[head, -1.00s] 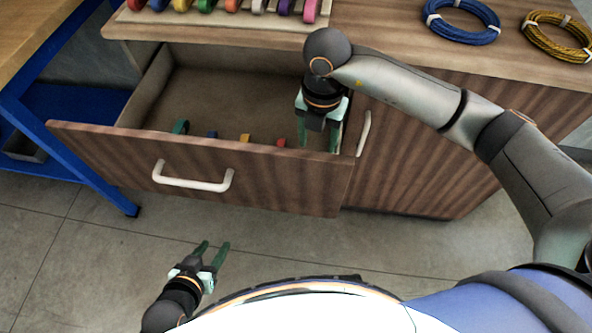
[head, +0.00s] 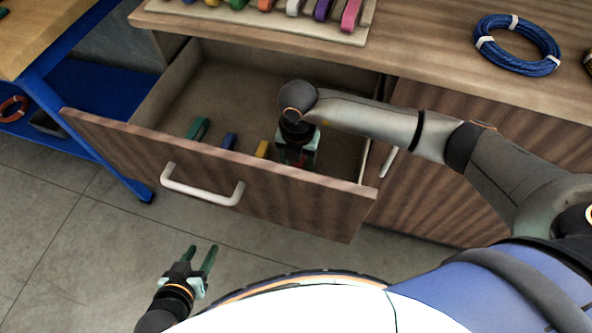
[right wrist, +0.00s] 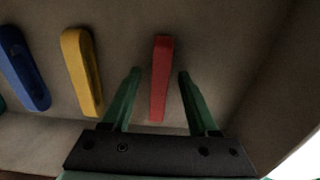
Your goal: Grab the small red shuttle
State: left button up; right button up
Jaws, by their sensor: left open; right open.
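The small red shuttle (right wrist: 161,75) lies on the drawer floor in the right wrist view, with its near end between the open fingers of my right gripper (right wrist: 160,90). There is a gap on each side of it. In the head view my right gripper (head: 296,160) reaches down into the open drawer (head: 215,180), and only a bit of red shows by its fingers. My left gripper (head: 202,258) is open and empty, low over the floor in front of the drawer.
A yellow shuttle (right wrist: 82,70), a blue shuttle (right wrist: 24,68) and a green shuttle (head: 198,129) lie left of the red one in the drawer. The drawer's right wall is close to my right gripper. A blue rope coil (head: 517,45) and a shuttle rack (head: 300,28) are on the counter.

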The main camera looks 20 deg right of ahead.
jog(key=shift+c, duration=0.3)
grip_shut()
dwell(0.3)
